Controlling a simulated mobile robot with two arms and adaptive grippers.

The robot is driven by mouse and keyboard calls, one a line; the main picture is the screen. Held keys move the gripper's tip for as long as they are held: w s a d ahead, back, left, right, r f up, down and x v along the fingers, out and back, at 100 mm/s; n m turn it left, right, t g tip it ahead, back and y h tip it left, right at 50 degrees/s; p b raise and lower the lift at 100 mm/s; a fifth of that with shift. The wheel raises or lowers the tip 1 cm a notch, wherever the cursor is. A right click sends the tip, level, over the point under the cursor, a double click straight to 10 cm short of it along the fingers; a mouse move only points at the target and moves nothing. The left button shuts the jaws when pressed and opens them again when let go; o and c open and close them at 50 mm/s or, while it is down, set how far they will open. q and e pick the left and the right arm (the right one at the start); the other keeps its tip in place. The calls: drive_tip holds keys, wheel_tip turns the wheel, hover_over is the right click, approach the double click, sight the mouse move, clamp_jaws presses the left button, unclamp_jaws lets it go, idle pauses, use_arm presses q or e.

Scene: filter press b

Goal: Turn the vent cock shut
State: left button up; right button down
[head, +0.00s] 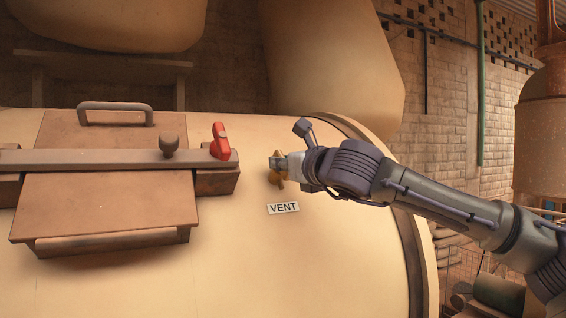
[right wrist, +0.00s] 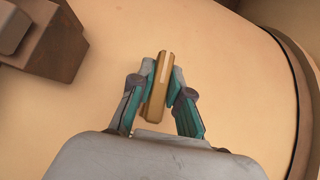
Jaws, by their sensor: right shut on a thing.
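The brass vent cock (head: 274,177) sits on the cream vessel (head: 345,250), just above the white label reading VENT (head: 283,208). My right gripper (head: 285,163) reaches in from the right and is shut on the cock. In the right wrist view the cock's handle (right wrist: 159,85) stands between the two teal-padded fingers of the right gripper (right wrist: 160,88), slightly tilted from upright. The fingers hide part of the cock in the head view. My left gripper is not in view.
Left of the cock is a brown hatch (head: 110,205) with a crossbar (head: 100,159), a handle (head: 115,106) and a red lever (head: 220,142). The vessel surface below the label is clear. A brick wall (head: 440,110) stands behind.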

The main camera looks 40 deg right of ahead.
drive_tip(key=shift+r+n+y+p, duration=0.2)
drive_tip(key=shift+n+y+p, duration=0.2)
drive_tip(key=shift+n+y, duration=0.5)
drive_tip(key=n+g+y+p, duration=0.1)
drive_tip(key=n+y+p, duration=0.1)
drive_tip(key=n+p, duration=0.3)
drive_tip(key=n+g+y+p, duration=0.2)
drive_tip(key=n+y+p, duration=0.1)
drive_tip(key=n+p, duration=0.1)
drive_tip(key=n+g+y+p, duration=0.2)
drive_tip(key=n+y+p, duration=0.1)
drive_tip(key=n+p, duration=0.2)
drive_tip(key=shift+a+r+n+p, duration=0.15)
drive_tip(key=shift+r+n+p, duration=0.15)
drive_tip(key=shift+p, duration=0.8)
drive_tip(key=shift+f+n+g+y+p, duration=0.3)
drive_tip(key=shift+n+g+p, duration=0.25)
drive_tip(key=shift+n, duration=0.15)
drive_tip(key=shift+f+n+g+p, duration=0.3)
drive_tip(key=shift+n+g, duration=0.45)
drive_tip(key=shift+n, duration=0.25)
drive_tip(key=c, duration=1.1)
unclamp_jaws()
drive_tip(key=v, duration=1.2)
drive_tip(key=shift+w+f, duration=0.1)
